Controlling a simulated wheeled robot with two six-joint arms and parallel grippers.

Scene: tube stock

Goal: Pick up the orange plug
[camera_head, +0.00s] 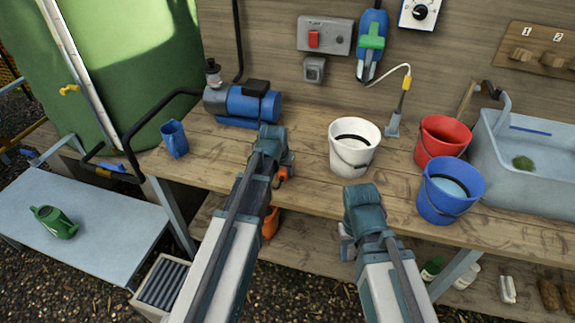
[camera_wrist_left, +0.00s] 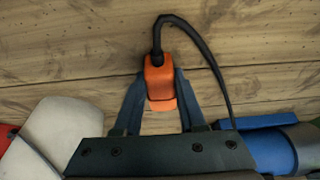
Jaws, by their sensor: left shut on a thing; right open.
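The orange plug (camera_wrist_left: 158,78) with its black cable sits between the two fingers of my left gripper (camera_wrist_left: 160,92) in the left wrist view. The fingers touch it on both sides. In the head view a small part of the orange plug (camera_head: 282,174) shows beside my left gripper (camera_head: 277,168), over the wooden workbench (camera_head: 315,185). I cannot tell whether the plug touches the bench. My right gripper (camera_head: 346,238) is at the bench's front edge, and its fingers are mostly hidden by the wrist.
A blue pump (camera_head: 245,103) stands behind my left gripper. A white bucket (camera_head: 354,146), a red bucket (camera_head: 441,141) and a blue bucket (camera_head: 450,188) stand to the right. A blue jug (camera_head: 174,139) is at the left. A grey sink (camera_head: 535,165) is at the far right.

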